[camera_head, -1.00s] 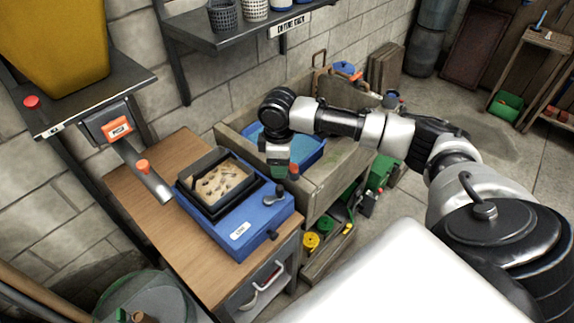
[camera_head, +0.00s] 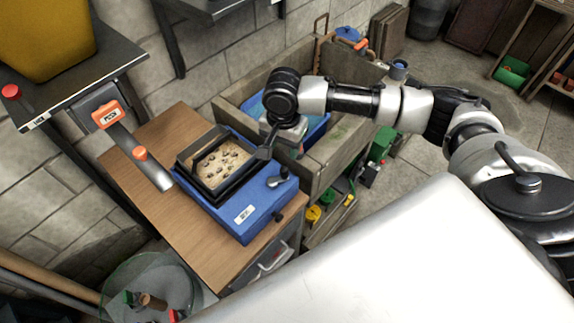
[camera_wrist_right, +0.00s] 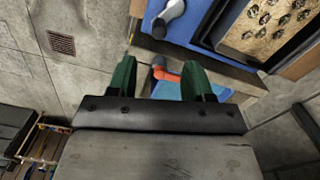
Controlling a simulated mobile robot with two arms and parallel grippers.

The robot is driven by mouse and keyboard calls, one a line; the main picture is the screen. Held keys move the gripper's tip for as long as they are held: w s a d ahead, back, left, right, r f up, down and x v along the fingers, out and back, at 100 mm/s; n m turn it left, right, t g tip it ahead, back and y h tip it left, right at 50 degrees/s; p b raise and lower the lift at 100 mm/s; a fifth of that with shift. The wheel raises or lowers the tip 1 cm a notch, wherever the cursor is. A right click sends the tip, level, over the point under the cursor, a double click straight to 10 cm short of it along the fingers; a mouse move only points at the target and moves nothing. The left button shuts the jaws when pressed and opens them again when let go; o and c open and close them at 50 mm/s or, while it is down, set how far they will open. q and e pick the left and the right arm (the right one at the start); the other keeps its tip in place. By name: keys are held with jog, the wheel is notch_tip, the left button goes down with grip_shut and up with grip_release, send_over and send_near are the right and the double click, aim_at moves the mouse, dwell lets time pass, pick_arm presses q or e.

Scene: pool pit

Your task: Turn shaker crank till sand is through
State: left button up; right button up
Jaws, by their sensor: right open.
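The blue shaker box (camera_head: 248,212) sits on the wooden bench top. Its black-framed sieve tray (camera_head: 184,160) holds sand with several dark stones lying on it. The grey crank (camera_head: 280,178) is at the box's right corner; it also shows at the top of the right wrist view (camera_wrist_right: 168,15). My right gripper (camera_head: 280,147) is above and behind the crank, apart from it. In the right wrist view its two green fingers (camera_wrist_right: 160,78) are spread, with nothing held between them. My left gripper is not in view.
A wooden trough (camera_head: 335,152) with a blue tray (camera_head: 316,130) lies behind my right gripper. An orange-handled chute (camera_head: 140,158) comes down beside the sieve at the left. A clear round bin (camera_head: 150,285) stands at the bench's front left.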

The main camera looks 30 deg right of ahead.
aim_at(284, 168)
notch_tip(284, 168, down, 11)
jog(key=shift+s+r+p, duration=0.1)
jog(key=shift+r+p, duration=0.05)
jog(key=shift+p, duration=0.3)
jog(key=c, duration=0.9)
jog(key=shift+c, duration=0.2)
